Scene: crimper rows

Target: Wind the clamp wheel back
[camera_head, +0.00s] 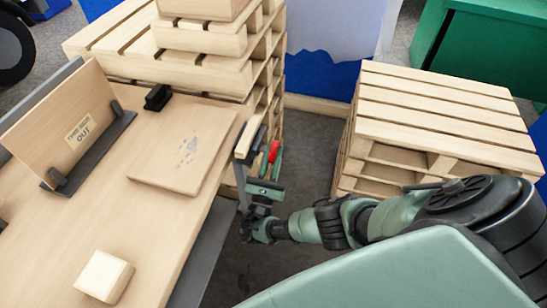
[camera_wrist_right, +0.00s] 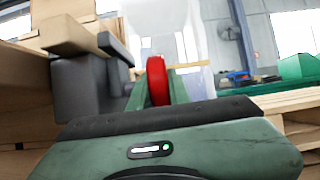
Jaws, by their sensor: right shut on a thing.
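The red clamp wheel (camera_head: 273,151) sits at the right edge of the workbench, beside a grey clamp body (camera_head: 246,142). My right gripper (camera_head: 271,166) reaches it from below, with its green fingers shut on the wheel. In the right wrist view the red wheel (camera_wrist_right: 157,78) shows upright between the fingers, beside the dark grey clamp block (camera_wrist_right: 80,88). How the clamp jaw meets the board is too small to tell. My left gripper is out of view.
The bench (camera_head: 60,235) also carries an upright panel marked OUT (camera_head: 75,120), a small black block (camera_head: 158,97) and a pale wooden block (camera_head: 104,276). Stacked pallets (camera_head: 200,65) stand behind it.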

